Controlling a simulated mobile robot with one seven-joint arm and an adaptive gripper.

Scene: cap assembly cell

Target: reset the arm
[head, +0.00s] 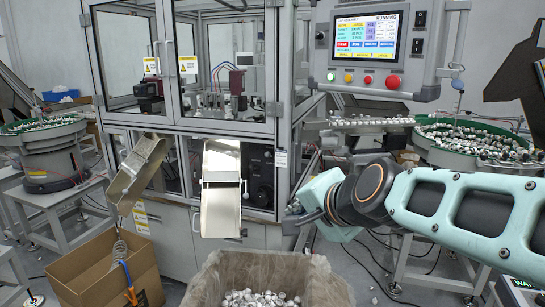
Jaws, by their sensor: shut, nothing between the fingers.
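My arm (450,212) reaches in from the right edge, teal with dark joints. Its end points left, in front of the machine's lower right corner. My gripper (292,222) is small and dark at the arm's tip, shut and empty. It hangs in free air to the right of the middle metal chute, apart from it. Part of the gripper is hidden by the wrist.
A glass-doored machine (195,125) has two metal chutes, the middle one (221,205) upright. Below stand a cardboard box (85,290) and a lined bin (325,285) holding caps. A control panel (370,50) hangs above my arm. Bowl feeders (42,135) flank the machine.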

